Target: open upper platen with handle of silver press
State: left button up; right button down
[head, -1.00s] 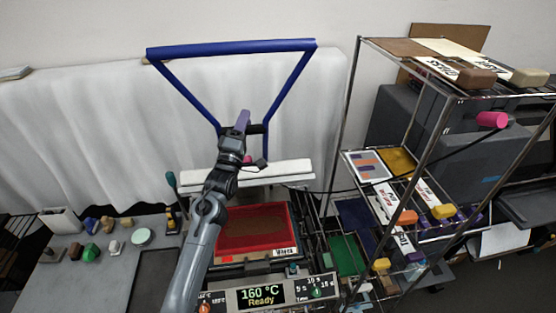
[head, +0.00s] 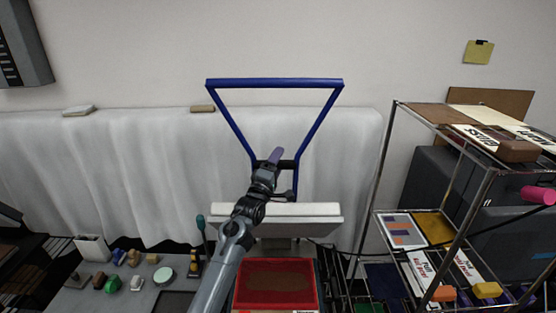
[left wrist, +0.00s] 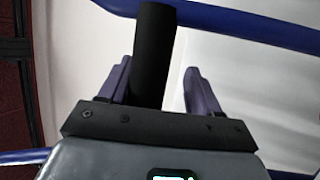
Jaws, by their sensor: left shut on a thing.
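The silver press stands in the middle of the head view, with its raised upper platen (head: 278,211) a pale slab tilted up clear of the red tray (head: 277,285) below. A blue frame handle (head: 275,85) rises above the platen, with a short black grip (head: 289,165) across its lower part. My left gripper (head: 275,158) is shut on the black grip. In the left wrist view, the black grip (left wrist: 155,55) lies between the purple fingers, nearer the left one. My right gripper is not in view.
A wire rack (head: 463,215) with labelled cards and coloured blocks stands close on the right. A grey side table (head: 85,297) with small coloured pieces is at the lower left. A white-draped surface (head: 150,170) and wall lie behind the press.

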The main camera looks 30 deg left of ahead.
pick_arm(q)
jog(key=shift+s+f, duration=0.1)
dwell(0.4)
jog(key=b+v, duration=0.3)
jog(key=v, duration=0.7)
jog(key=shift+s, duration=0.3)
jog(key=shift+d+f, duration=0.1)
